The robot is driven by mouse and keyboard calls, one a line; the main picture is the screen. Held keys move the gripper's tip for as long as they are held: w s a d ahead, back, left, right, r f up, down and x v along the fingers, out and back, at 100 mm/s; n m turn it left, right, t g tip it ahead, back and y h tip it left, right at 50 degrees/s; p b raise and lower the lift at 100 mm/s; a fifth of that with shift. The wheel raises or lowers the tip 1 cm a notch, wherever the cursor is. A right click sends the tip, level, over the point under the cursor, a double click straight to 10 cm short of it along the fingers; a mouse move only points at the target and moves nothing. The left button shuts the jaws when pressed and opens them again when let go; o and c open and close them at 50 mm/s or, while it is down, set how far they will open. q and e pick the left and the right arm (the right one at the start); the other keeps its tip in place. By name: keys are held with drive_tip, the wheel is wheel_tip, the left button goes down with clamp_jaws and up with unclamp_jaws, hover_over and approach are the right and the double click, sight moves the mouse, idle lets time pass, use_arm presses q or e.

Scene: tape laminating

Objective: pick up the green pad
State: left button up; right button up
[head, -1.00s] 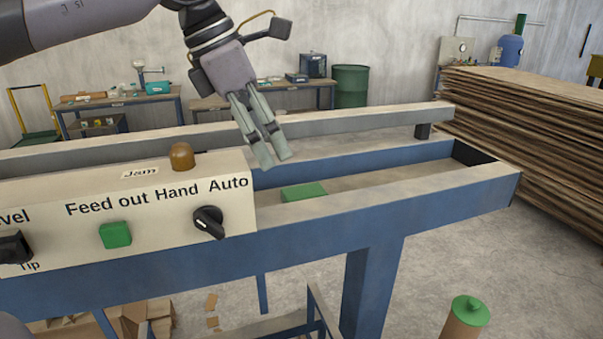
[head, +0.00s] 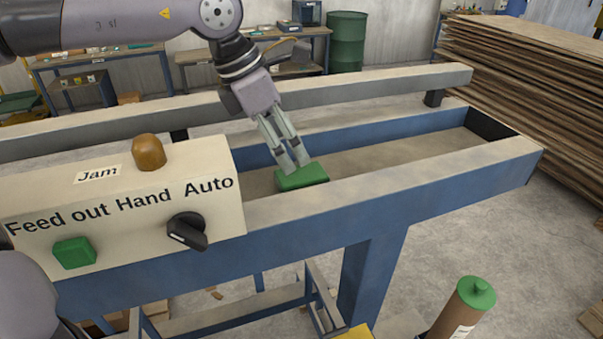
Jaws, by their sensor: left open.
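The green pad (head: 303,177) is a flat green block lying in the trough of the blue machine frame (head: 400,205), just right of the control box. My left gripper (head: 295,166) points down at it, with its fingertips at the pad's back upper edge. The fingers are open with a narrow gap. I cannot tell whether they touch the pad. My right gripper is not in view.
The control box (head: 215,163) carries an amber lamp (head: 148,152), a green button (head: 74,252) and a black knob (head: 187,231). A rail (head: 380,84) runs behind the trough. A brown cylinder with a green cap (head: 465,308) stands at front right. Stacked sheets (head: 520,85) are at back right.

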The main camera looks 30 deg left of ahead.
sight(300, 173)
use_arm(q)
drive_tip(key=shift+x, duration=1.05)
drive_tip(key=shift+d+f+p, duration=0.2)
drive_tip(key=shift+f+p, duration=0.1)
drive_tip(key=shift+p, duration=0.2)
drive_tip(key=p+x, duration=0.1)
drive_tip(key=x, duration=0.2)
drive_tip(key=shift+w+f, duration=0.15)
drive_tip(key=shift+f, duration=0.1)
drive_tip(key=shift+w+f+p, duration=0.2)
drive_tip(key=shift+f+p, duration=0.1)
drive_tip(key=shift+f, duration=0.15)
drive_tip(key=shift+s, duration=0.1)
drive_tip(key=shift+c, duration=1.2)
drive_tip(key=c, duration=0.9)
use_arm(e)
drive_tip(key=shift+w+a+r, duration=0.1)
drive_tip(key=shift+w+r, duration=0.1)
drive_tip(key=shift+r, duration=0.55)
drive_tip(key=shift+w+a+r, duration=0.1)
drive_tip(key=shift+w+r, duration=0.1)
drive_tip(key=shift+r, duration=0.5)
use_arm(q)
drive_tip(key=shift+r, duration=0.1)
